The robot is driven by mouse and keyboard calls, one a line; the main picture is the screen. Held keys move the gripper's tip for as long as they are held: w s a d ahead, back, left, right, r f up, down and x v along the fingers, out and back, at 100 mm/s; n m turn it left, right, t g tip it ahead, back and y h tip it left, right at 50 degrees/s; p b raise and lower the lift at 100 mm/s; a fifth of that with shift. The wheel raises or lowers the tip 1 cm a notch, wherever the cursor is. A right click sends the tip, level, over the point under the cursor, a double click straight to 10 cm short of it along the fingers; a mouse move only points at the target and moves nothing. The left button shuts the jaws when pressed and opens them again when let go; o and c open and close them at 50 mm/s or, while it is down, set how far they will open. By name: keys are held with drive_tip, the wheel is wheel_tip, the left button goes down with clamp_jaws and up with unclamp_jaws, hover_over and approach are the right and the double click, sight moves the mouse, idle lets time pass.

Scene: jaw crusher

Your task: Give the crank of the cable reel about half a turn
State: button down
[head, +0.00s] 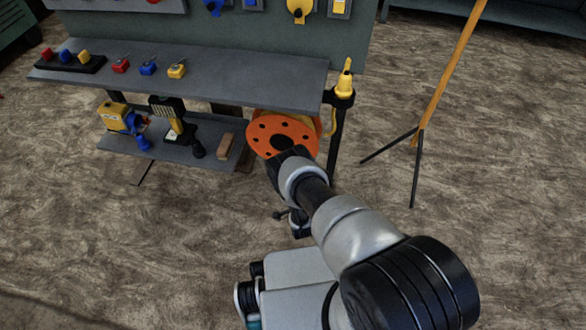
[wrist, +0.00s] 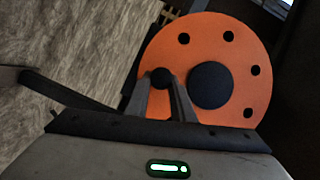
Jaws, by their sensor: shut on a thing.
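The cable reel (head: 262,140) has an orange round side plate with a ring of dark holes and a dark hub. It stands at the right end of the workbench, and its orange face (wrist: 205,28) fills the upper right of the wrist view. The crank's dark round knob (wrist: 162,77) lies left of the dark hub (wrist: 211,85). My gripper (wrist: 165,88) is shut on this knob, with one finger on each side. In the head view my wrist hides the gripper and the knob.
The grey bench top (head: 215,75) holds several small coloured padlock-like things. The lower shelf (head: 180,148) holds yellow and dark tools and a brown block (head: 226,146). A yellow torch-like tool (head: 345,80) is at the bench's right corner. A yellow pole on dark legs (head: 414,138) stands to the right.

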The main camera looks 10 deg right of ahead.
drive_tip(key=shift+w+a+f+m+t, duration=0.15)
drive_tip(key=shift+a+m, duration=0.2)
drive_tip(key=shift+m, duration=0.05)
drive_tip(key=shift+w+a+f+m+t, duration=0.1)
drive_tip(key=shift+a+m+t, duration=0.05)
drive_tip(key=shift+a+m, duration=0.2)
drive_tip(key=c, duration=1.5)
unclamp_jaws()
